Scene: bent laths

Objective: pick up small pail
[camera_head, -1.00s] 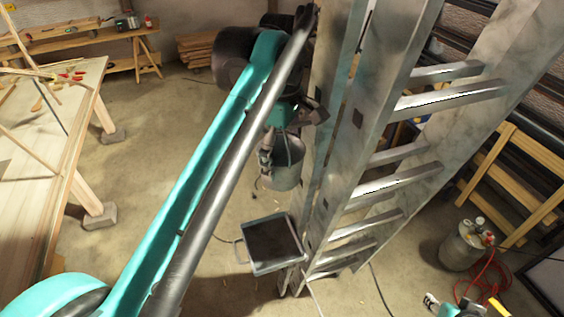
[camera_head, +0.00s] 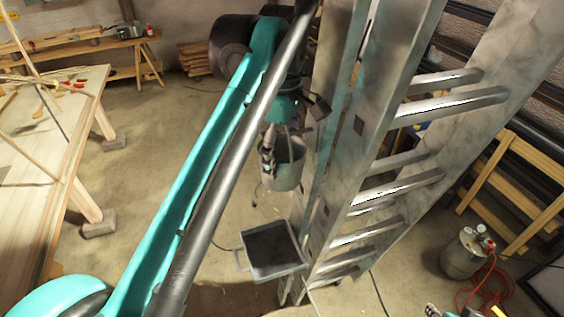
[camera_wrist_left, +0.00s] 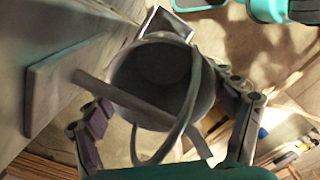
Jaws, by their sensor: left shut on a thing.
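The small pail (camera_head: 284,172) is a grey metal bucket beside the ladder in the head view. It hangs below my left gripper (camera_head: 270,145), clear of the floor as far as I can see. In the left wrist view the pail (camera_wrist_left: 163,75) is seen from above with its mouth open and its inside empty. Its handle arches toward the camera, between the fingers of my left gripper (camera_wrist_left: 165,130). The gripper is shut on the pail; the exact grip point is partly hidden.
A tall metal ladder (camera_head: 372,150) stands close to the right of the pail. A wooden workbench (camera_head: 45,185) is at left. A gas cylinder (camera_head: 462,254) with a red hose stands at right. Floor between bench and ladder is open.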

